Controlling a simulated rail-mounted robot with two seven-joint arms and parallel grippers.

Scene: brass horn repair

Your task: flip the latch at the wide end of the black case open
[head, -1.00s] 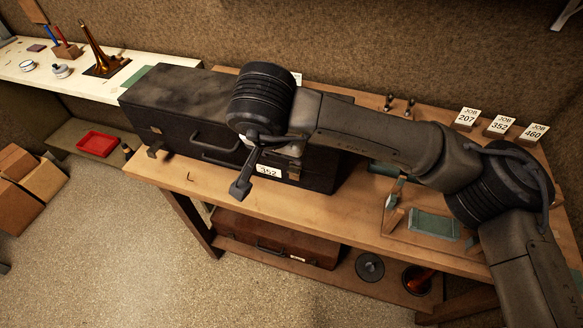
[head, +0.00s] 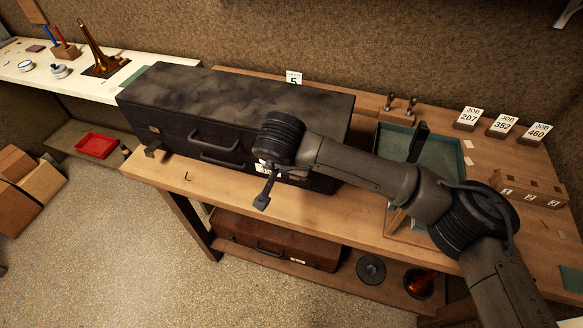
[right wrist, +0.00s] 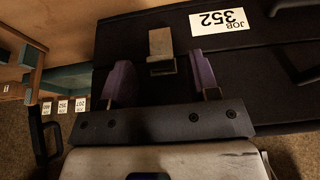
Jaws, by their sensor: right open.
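The long black case (head: 235,95) lies on the wooden bench with its handles and front side toward me. The latch (right wrist: 160,48) near its right-hand end shows in the right wrist view, a small brass-grey plate beside the white JOB 352 label (right wrist: 222,20). My wrist hides this latch in the head view. Another latch (head: 154,129) sits near the left end of the front. My right gripper (right wrist: 161,75) is open, its two purple fingers on either side of the latch's lower part; contact cannot be told. My left gripper is not in view.
A green-lined tray (head: 450,152) stands right of the case, partly behind my right arm. Job cards (head: 470,118) and a numbered wooden block (head: 530,188) lie farther right. A brown case (head: 275,240) is on the shelf below. The bench's front strip (head: 215,175) is mostly clear.

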